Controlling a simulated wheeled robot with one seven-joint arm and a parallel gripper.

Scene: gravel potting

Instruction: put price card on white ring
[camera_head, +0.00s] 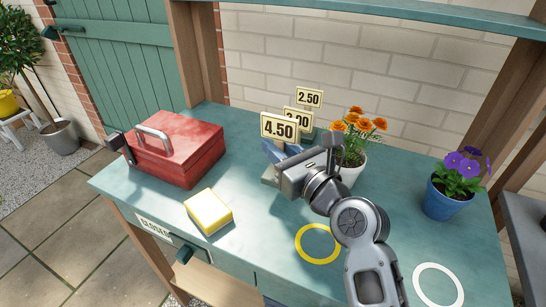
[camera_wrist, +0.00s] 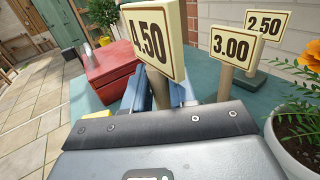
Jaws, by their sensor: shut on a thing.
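The cream price card marked 4.50 (camera_head: 279,127) stands upright on a post at the middle of the bench. It also shows close up in the wrist view (camera_wrist: 154,36). My gripper (camera_head: 280,160) is shut on its post, with the blue fingers on either side in the wrist view. The white ring (camera_head: 437,265) is a flat circle at the front right of the bench, empty. Behind the held card stand a 3.00 card (camera_wrist: 232,47) and a 2.50 card (camera_wrist: 266,24).
A pot of orange flowers (camera_head: 358,125) stands just right of my gripper. A blue pot of purple flowers (camera_head: 448,198) stands behind the white ring. A yellow ring (camera_head: 298,243), a sponge (camera_head: 208,211) and a red toolbox (camera_head: 178,150) are also on the bench.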

